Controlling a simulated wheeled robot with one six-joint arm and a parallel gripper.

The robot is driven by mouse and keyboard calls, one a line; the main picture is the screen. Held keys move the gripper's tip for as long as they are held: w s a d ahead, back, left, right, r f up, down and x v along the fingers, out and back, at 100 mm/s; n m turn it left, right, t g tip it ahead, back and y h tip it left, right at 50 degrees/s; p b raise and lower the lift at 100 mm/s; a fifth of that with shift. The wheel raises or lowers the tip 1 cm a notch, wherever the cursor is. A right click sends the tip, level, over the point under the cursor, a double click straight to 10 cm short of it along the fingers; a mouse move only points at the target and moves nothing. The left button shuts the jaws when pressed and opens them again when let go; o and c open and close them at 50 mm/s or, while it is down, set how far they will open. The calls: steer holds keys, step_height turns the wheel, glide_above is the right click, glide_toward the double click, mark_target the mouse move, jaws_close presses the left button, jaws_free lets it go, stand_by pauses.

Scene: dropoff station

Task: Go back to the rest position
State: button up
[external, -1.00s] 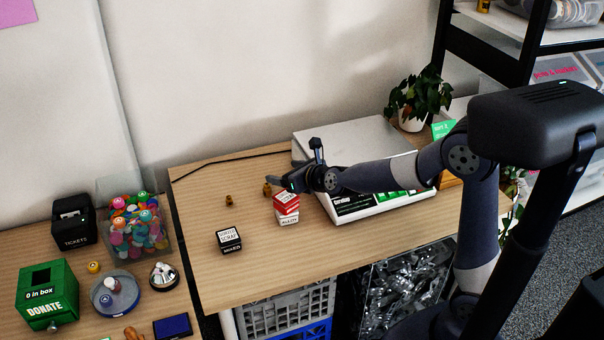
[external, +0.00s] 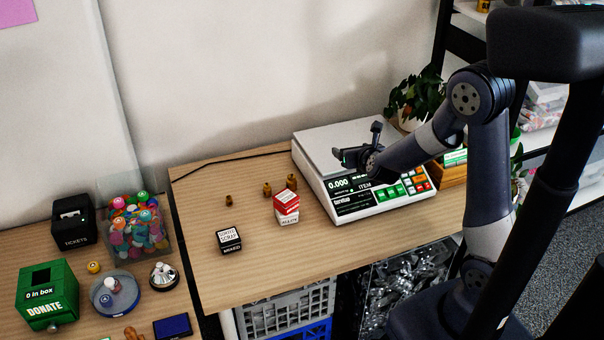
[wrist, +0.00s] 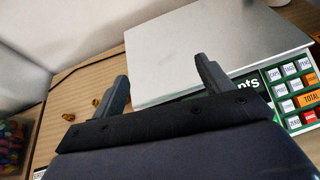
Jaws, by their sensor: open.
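My gripper (external: 357,144) is open and empty in the external view. It is in front of or above the white and grey scale (external: 351,207), near the scale's display. In the wrist view my gripper's two fingers (wrist: 164,82) are spread apart with nothing between them. The scale (wrist: 215,35) fills the right of that view, with coloured keys at its lower right. My arm is bent and reaches in from the right.
A red and white box (external: 286,208) and a black and white box (external: 229,240) stand on the wooden table (external: 220,285). Several small brass weights (external: 267,189) stand behind them. A potted plant (external: 420,95) is behind the scale. A green donation box (external: 46,295) is at far left.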

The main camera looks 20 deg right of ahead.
steer(key=s+d+r+m+h+p, duration=0.2)
steer(key=d+h+p, duration=0.1)
steer(key=d, duration=0.4)
steer(key=shift+g, duration=0.3)
steer(key=shift+w+a+f+b, duration=0.3)
steer(key=shift+w+a, duration=0.1)
steer(key=shift+w, duration=0.35)
steer(key=shift+w+a+f+b, duration=0.25)
steer(key=shift+w+a, duration=0.1)
steer(key=shift+w, duration=0.4)
steer(key=shift+w+a+f+b, duration=0.2)
steer(key=shift+w+a+f, duration=0.15)
steer(key=shift+w, duration=0.4)
